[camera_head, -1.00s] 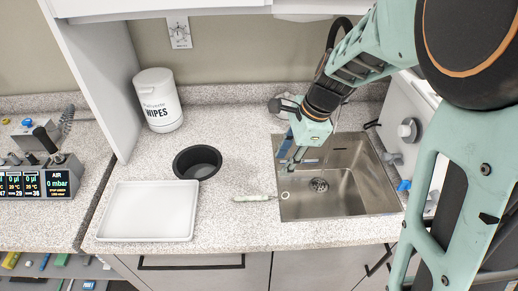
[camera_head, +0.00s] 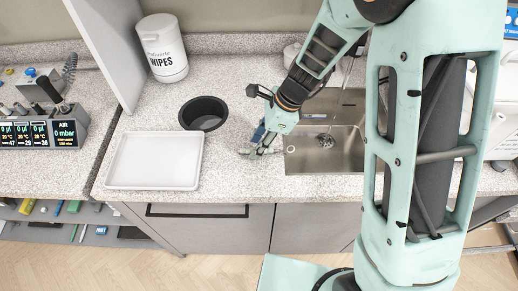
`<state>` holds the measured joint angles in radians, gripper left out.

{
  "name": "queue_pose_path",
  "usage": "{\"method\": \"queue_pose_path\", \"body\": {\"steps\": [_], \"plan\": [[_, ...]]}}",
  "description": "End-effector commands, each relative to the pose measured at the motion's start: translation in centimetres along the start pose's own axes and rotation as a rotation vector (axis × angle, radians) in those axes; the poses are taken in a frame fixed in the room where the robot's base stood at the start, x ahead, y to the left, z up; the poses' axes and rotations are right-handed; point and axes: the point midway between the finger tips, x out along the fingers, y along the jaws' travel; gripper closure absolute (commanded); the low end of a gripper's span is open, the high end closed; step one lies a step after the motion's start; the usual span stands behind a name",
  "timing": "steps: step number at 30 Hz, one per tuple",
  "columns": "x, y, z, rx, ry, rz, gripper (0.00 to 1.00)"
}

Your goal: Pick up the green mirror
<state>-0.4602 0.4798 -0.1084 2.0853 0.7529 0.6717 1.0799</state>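The green mirror (camera_head: 244,152) is a thin, pale green-handled tool lying on the speckled counter just left of the sink. Only a short piece of its handle shows clearly; my gripper hides much of the rest. My gripper (camera_head: 259,150) is low over the counter with its fingertips at the mirror. The view is too small to tell whether the fingers are closed on it or only around it.
The sink (camera_head: 325,148) is close on the right. A white wipes tub (camera_head: 162,50) is at the back. Clear counter lies in front of the mirror.

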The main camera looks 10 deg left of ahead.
Motion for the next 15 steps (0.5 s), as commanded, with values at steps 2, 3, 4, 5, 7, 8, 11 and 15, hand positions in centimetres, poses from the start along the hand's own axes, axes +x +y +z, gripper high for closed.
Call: {"method": "queue_pose_path", "body": {"steps": [2, 3, 4, 5, 7, 8, 11, 15], "plan": [[0.81, 0.04, 0.0, 0.001, 0.0, 0.001, 0.68], [1.02, 0.03, 0.0, 0.0, 0.0, 0.0, 0.68], [1.11, 0.03, 0.0, 0.0, 0.0, 0.0, 0.68], [1.15, 0.02, 0.01, -0.001, 0.0, 0.0, 0.68], [1.16, 0.01, 0.01, -0.001, 0.0, -0.001, 0.68], [1.14, 0.0, 0.01, -0.001, 0.0, -0.001, 0.68], [1.13, 0.0, 0.01, -0.001, 0.0, -0.001, 0.68], [1.16, 0.0, -0.01, -0.001, 0.0, -0.001, 0.68]]}}
